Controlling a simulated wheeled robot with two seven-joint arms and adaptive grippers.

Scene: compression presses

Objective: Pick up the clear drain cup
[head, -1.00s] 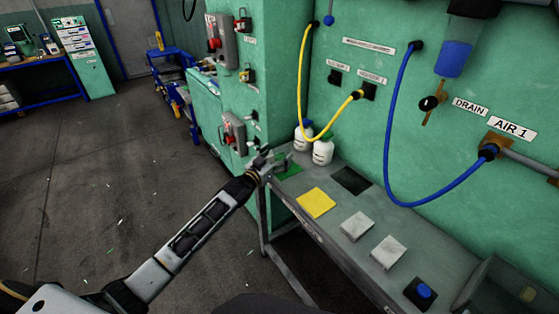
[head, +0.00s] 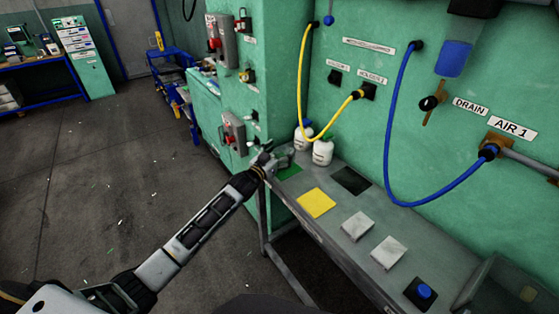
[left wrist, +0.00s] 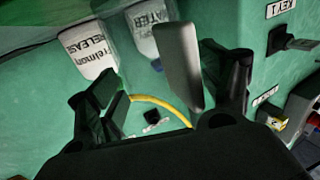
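A faint see-through shape (head: 287,157), which looks like the clear drain cup, shows over the green square at the far left end of the grey bench; its outline is hard to make out. My left gripper (head: 264,160) is at the bench's left edge, right beside this shape. In the left wrist view the two dark fingers (left wrist: 143,85) stand apart, with a pale translucent area between them that may be the cup. I cannot tell whether they touch it. My right gripper is not in view.
Two white bottles (head: 322,152) stand just behind the green square. A yellow square (head: 316,203), a dark square (head: 351,180), two pale blocks (head: 357,226) and a blue button box (head: 420,292) lie along the bench. A yellow hose (head: 303,80) and a blue hose (head: 388,150) hang from the green panel.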

